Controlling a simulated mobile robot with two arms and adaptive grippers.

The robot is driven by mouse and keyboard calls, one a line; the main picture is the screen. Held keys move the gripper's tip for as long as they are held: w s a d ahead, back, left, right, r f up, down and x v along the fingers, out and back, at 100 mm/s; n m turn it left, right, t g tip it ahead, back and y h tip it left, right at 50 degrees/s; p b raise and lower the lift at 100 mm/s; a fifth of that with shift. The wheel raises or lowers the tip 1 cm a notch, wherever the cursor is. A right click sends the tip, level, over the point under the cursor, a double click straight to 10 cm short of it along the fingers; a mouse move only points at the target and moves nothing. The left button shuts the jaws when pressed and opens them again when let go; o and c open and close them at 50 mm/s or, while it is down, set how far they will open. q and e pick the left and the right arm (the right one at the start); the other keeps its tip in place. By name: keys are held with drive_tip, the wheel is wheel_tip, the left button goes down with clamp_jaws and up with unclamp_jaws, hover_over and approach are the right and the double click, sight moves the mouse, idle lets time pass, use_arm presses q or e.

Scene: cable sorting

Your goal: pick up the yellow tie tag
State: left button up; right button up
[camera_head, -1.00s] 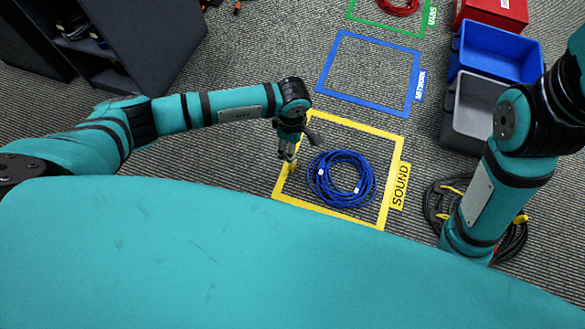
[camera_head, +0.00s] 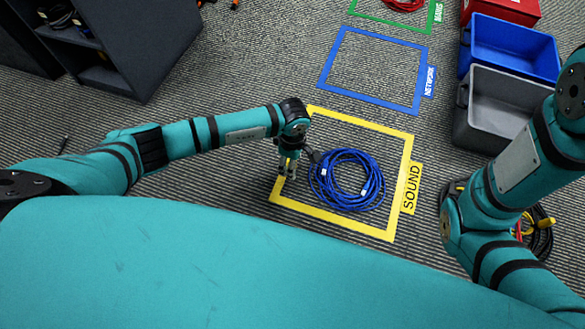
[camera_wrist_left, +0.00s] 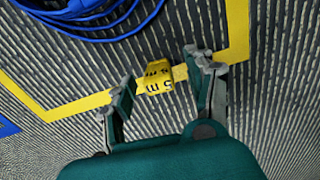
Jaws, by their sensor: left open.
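The yellow tie tag (camera_wrist_left: 154,78), printed with "5 m", lies over the yellow tape edge in the left wrist view. My left gripper (camera_wrist_left: 160,76) is open, with one finger on each side of the tag and gaps showing between. In the head view my left gripper (camera_head: 287,172) points down at the left edge of the yellow SOUND square (camera_head: 340,225). I cannot make out the tag clearly there. My right arm (camera_head: 510,185) is at the right; its gripper is out of view.
A coiled blue cable (camera_head: 347,203) lies in the SOUND square, close beside my left gripper. A blue taped NETWORK square (camera_head: 370,100) lies beyond. Grey (camera_head: 500,105) and blue (camera_head: 510,45) bins stand at the right. A dark shelf (camera_head: 140,50) stands at upper left.

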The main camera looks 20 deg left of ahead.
use_arm(q)
drive_tip(key=shift+f, duration=0.1)
drive_tip(key=shift+c, duration=0.2)
drive_tip(key=c, duration=0.8)
drive_tip(key=shift+w+r+p, duration=0.1)
drive_tip(key=shift+r+p, duration=0.6)
drive_tip(key=shift+p, duration=0.1)
drive_tip(key=r+p, duration=0.2)
drive_tip(key=shift+w+a+r, duration=0.15)
drive_tip(key=shift+w+r, duration=0.15)
drive_tip(key=shift+w, duration=0.1)
drive_tip(key=w, duration=0.2)
drive_tip(key=w+p, duration=0.1)
drive_tip(key=shift+w+a+r, duration=0.1)
drive_tip(key=shift+w+a, duration=0.25)
drive_tip(key=shift+a, duration=0.05)
drive_tip(key=w, duration=0.3)
drive_tip(key=w+a, duration=0.1)
drive_tip(key=w, duration=0.2)
drive_tip(key=w+a, duration=0.1)
drive_tip(key=w, duration=0.2)
drive_tip(key=shift+w+r+b, duration=0.15)
drive_tip(key=shift+w+b, duration=0.1)
drive_tip(key=shift+b, duration=0.05)
drive_tip(key=shift+w+a+r, duration=0.1)
drive_tip(key=shift+w+a, duration=0.1)
drive_tip(key=shift+w, duration=0.35)
drive_tip(key=shift+w+a+r, duration=0.1)
drive_tip(key=shift+w+r, duration=0.05)
drive_tip(key=shift+w, duration=0.1)
